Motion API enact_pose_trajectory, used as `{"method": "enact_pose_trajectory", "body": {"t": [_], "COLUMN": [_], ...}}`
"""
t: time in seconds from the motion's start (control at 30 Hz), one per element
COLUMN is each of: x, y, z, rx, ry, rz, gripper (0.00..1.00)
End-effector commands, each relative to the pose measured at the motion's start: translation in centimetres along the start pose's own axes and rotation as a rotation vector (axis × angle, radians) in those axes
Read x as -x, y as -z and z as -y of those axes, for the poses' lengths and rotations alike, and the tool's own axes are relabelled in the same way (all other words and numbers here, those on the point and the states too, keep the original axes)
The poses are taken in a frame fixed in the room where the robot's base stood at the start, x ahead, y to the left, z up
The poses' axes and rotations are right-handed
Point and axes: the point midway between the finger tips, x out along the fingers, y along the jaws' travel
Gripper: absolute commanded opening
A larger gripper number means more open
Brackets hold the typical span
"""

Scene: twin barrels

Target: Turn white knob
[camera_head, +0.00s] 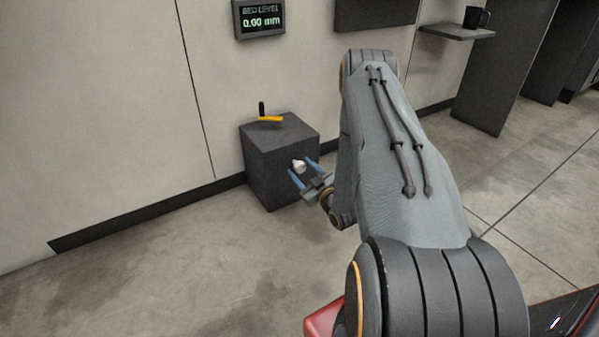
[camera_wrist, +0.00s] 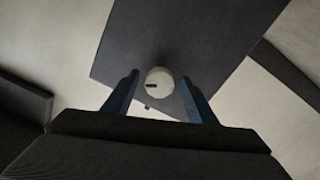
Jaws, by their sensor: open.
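The white knob (camera_head: 299,166) sticks out from the front face of a dark grey box (camera_head: 283,150) on the floor by the wall. In the wrist view the knob (camera_wrist: 159,81) is round with a short dark mark, and it sits between the two blue fingers. My gripper (camera_head: 306,172) is open, with one finger on each side of the knob. In the wrist view gaps show between the knob and both fingers of my gripper (camera_wrist: 160,92). I cannot tell how far the fingertips are from the box face.
A yellow lever with a black handle (camera_head: 270,119) is on top of the box. A display (camera_head: 259,19) on the wall reads "BED LEVEL 0.00 mm". A black mug (camera_head: 476,17) stands on a wall shelf (camera_head: 457,32). The floor left of the box is clear.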

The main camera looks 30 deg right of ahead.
Motion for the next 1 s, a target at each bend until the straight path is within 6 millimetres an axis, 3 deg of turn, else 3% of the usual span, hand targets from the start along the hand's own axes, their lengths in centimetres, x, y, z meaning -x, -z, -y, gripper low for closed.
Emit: {"method": "enact_pose_trajectory", "body": {"t": [0.13, 0.4, 0.67, 1.0], "x": [-1.05, -1.15, -1.13, -1.04], "y": [0.02, 0.07, 0.05, 0.13], "z": [0.04, 0.0, 0.0, 0.0], "rx": [0.0, -0.001, -0.001, -0.051], "ry": [0.001, 0.001, 0.001, 0.001], "rz": [-0.001, 0.0, 0.0, 0.003], "gripper": [0.52, 0.52, 0.11, 0.12]}}
